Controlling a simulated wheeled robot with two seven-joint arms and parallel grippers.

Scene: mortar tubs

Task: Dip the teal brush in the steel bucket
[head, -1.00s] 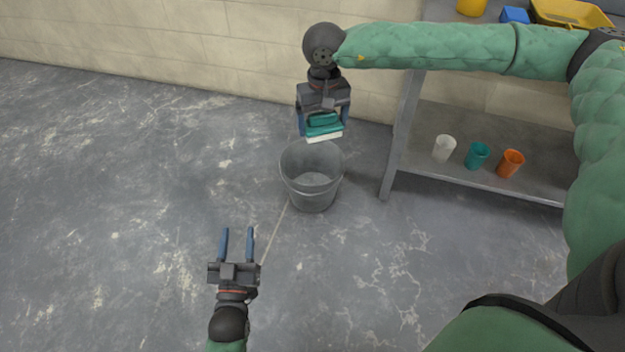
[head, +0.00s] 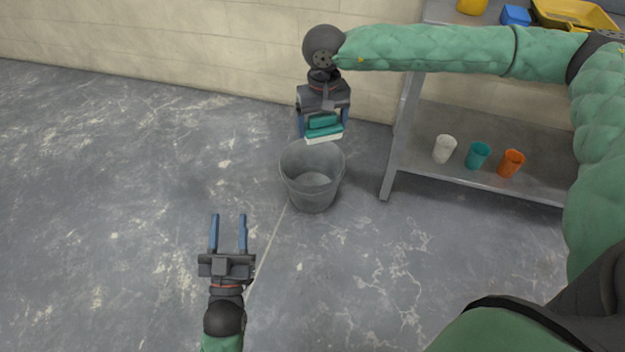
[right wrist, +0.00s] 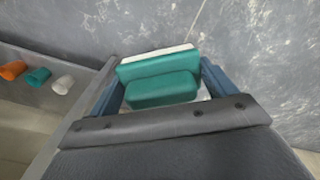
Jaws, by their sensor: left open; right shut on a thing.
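The teal brush (head: 324,125) is a teal block with a pale underside. My right gripper (head: 323,122) is shut on it and holds it just above the far rim of the steel bucket (head: 312,190). The brush also fills the middle of the right wrist view (right wrist: 160,88), between the blue fingers. The bucket is grey, upright on the floor and looks empty inside. In the right wrist view it is mostly hidden behind the brush and gripper. My left gripper (head: 228,217) is open and empty over the floor, nearer and to the left of the bucket.
A metal bench stands right of the bucket. Its lower shelf (head: 540,187) holds a white cup (head: 444,149), a teal cup (head: 477,155) and an orange cup (head: 511,163). A yellow tray (head: 575,14) and a blue block (head: 515,16) are on top. Floor left is clear.

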